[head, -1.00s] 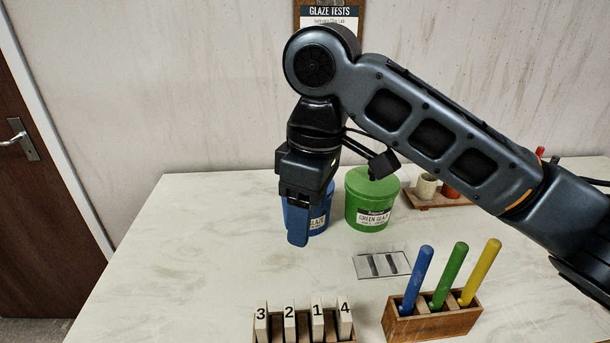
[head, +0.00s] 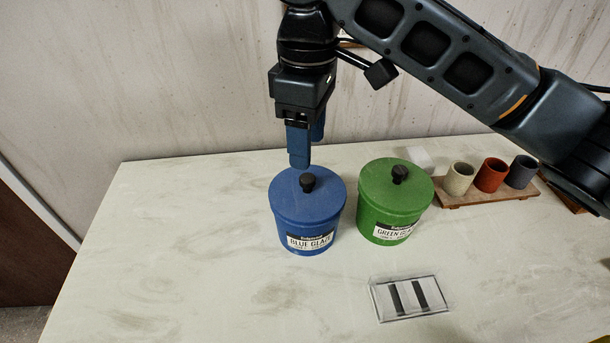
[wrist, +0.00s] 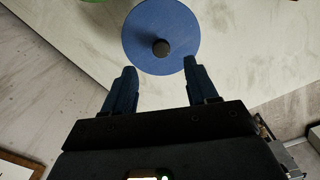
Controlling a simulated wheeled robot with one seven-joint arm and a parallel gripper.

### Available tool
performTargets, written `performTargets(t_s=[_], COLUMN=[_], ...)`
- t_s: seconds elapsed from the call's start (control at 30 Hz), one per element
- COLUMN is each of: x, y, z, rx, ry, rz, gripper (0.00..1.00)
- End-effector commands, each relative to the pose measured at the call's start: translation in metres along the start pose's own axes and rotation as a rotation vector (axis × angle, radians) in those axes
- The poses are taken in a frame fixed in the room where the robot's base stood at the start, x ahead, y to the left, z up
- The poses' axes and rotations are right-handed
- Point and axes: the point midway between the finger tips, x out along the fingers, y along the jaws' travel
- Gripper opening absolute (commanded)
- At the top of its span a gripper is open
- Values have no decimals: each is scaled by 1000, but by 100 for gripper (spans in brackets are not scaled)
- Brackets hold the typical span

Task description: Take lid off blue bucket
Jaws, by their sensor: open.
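The blue bucket (head: 306,236) stands upright on the table, with a label reading "BLUE GLAZE". Its round blue lid (head: 288,200) is on it and has a small black knob (head: 308,182) in the middle. In the wrist view the lid (wrist: 185,55) and its knob (wrist: 161,47) show from above, beyond the fingertips and between their lines. My gripper (head: 307,157) is open and empty, with blue fingers pointing down. It is above the back of the lid, apart from the knob. The fingers also show in the wrist view (wrist: 160,68).
A lidded green bucket (head: 391,215) stands close on the right of the blue one. A wooden tray (head: 480,194) with three small cups is further right. A clear flat case (head: 408,298) with two dark strips lies in front. The table (head: 180,230) left of the blue bucket is clear.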

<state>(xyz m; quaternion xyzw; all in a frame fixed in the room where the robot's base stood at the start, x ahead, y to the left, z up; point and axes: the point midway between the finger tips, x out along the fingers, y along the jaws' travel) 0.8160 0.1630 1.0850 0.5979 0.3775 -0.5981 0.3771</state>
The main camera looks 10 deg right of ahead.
Motion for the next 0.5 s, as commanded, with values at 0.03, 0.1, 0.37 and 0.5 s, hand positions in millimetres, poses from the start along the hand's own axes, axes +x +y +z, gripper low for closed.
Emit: performTargets(t_s=[0.03, 0.1, 0.37, 0.5], x=[6, 14, 41, 61], y=[0, 0, -1, -1], z=[0, 0, 2, 2], rx=[1, 1, 1, 1], ry=[0, 0, -2, -3], rz=[-3, -3, -2, -1], gripper=[58, 58, 58, 58])
